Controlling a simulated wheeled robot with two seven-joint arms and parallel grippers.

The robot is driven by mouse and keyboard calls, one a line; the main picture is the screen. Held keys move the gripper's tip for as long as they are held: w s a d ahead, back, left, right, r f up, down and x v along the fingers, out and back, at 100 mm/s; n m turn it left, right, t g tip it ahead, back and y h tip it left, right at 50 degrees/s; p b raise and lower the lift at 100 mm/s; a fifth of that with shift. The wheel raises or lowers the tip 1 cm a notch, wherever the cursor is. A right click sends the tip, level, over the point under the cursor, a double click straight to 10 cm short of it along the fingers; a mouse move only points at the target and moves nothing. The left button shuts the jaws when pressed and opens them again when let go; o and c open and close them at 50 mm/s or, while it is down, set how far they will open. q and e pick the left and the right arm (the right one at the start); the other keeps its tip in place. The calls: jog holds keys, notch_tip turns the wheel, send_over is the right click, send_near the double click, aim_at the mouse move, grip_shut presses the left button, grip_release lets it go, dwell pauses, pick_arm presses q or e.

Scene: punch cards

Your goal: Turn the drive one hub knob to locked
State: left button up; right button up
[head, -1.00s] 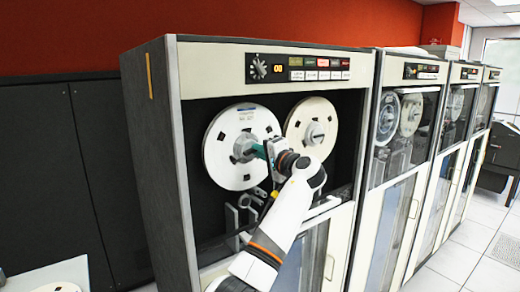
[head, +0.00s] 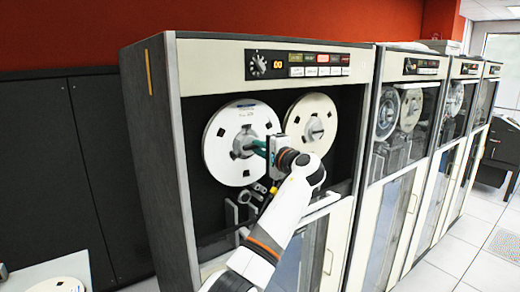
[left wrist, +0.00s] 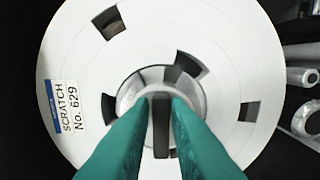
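The drive one hub knob (left wrist: 162,135) is a dark bar at the centre of a silver hub, on the left white reel (head: 222,135) of the nearest tape cabinet. My left gripper (head: 258,147) reaches it from the front right. In the left wrist view, the green fingertips (left wrist: 163,99) lie one on each side of the bar, close against it, and look shut on it. The bar stands upright in that view. In the head view the fingers partly hide the knob. The reel carries a label reading "SCRATCH No. 629" (left wrist: 66,112). My right gripper is not in view.
A second white reel (head: 310,105) sits to the right on the same drive, close to my left wrist. A control panel (head: 297,65) is above. More tape cabinets (head: 410,150) stand to the right. A white surface (head: 35,277) shows at bottom left.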

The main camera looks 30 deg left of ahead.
pick_arm(q)
jog(key=shift+o, duration=1.4)
jog(key=shift+d+f, duration=0.1)
jog(key=b+v, duration=0.7)
jog(key=v, duration=0.5)
jog(key=shift+w, duration=0.1)
